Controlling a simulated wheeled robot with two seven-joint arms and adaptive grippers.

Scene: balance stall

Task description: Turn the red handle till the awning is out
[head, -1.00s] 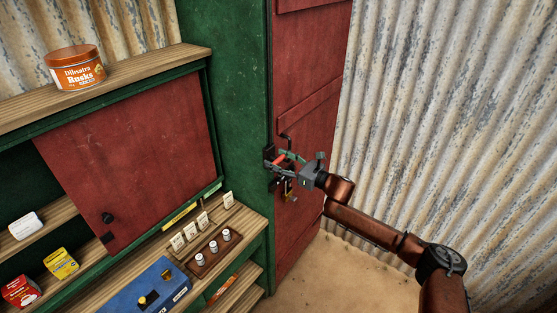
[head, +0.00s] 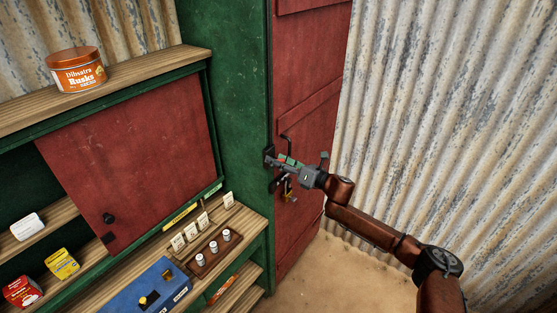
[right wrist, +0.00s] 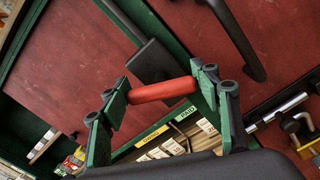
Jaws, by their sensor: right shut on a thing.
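The red handle (right wrist: 163,90) is a short red grip on a black crank arm (right wrist: 155,62). In the right wrist view it lies crosswise between the two green fingers of my right gripper (right wrist: 160,96), which is shut on it. In the head view my right gripper (head: 284,161) reaches the crank at the edge of the green post (head: 240,90), and its fingers mostly hide the handle. The awning is not in view. My left gripper is not in view.
A black door pull (right wrist: 242,45) and a brass padlock (right wrist: 297,125) on a bolt sit close by on the red door (head: 310,120). Left are shelves with a rusks tin (head: 75,70), a blue box (head: 150,288) and a rack of weights (head: 215,252). Corrugated wall (head: 440,120) stands right.

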